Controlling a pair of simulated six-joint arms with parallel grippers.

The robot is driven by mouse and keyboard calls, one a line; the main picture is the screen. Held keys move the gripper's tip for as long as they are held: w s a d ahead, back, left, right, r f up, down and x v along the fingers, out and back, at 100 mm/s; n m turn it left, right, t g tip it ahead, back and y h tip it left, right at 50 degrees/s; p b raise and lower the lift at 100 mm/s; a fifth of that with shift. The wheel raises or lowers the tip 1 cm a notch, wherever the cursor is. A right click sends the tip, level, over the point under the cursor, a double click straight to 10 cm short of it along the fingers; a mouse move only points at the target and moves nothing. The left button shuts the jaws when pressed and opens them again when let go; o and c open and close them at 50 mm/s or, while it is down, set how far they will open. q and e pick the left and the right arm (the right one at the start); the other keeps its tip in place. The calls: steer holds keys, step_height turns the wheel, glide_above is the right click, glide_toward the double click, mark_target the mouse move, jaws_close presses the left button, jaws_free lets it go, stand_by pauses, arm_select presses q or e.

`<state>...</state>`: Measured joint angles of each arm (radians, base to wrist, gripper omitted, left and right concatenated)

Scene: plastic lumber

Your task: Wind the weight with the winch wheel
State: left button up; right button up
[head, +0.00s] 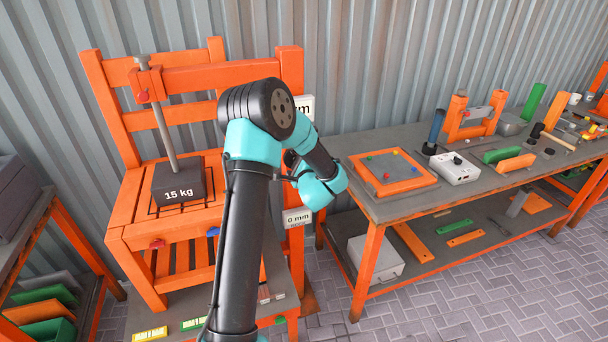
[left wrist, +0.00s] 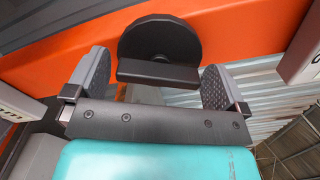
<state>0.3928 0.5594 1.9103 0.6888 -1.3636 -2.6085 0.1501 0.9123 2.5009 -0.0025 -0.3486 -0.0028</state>
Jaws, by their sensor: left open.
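The dark weight (head: 180,188) marked "15 kg" sits on the orange wooden stand (head: 205,80), with a grey rod rising from it. In the left wrist view a black round winch wheel (left wrist: 160,32) shows against an orange beam, with a dark rectangular block (left wrist: 158,73) at its lower front. My left gripper (left wrist: 156,82) is open, one finger to each side of the block, with gaps on both sides. In the head view my left arm hides the wheel and most of the gripper. My right gripper is not in view.
White "mm" plates (head: 297,217) sit on the stand's right side, close to my left arm. A workbench (head: 345,150) stands to the right with an orange-framed board (head: 393,172) and a white box (head: 455,167).

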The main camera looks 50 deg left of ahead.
arm_select(q)
steer(key=v, duration=1.7)
steer(key=shift+d, duration=0.1)
steer(key=w+d+f+n+t+h, duration=0.1)
steer(key=d+f+n+h, duration=0.1)
steer(key=d+f+h, duration=0.55)
steer(key=w+d+f+n+t+h, duration=0.15)
steer(key=d+f+h, duration=0.3)
steer(key=f, duration=0.65)
steer(key=s+d+f+n+g+h, duration=0.8)
steer(key=s+d+f+g, duration=0.1)
steer(key=s+d+f, duration=0.3)
steer(key=s+d, duration=0.1)
steer(key=s, duration=0.1)
steer(key=shift+s, duration=0.3)
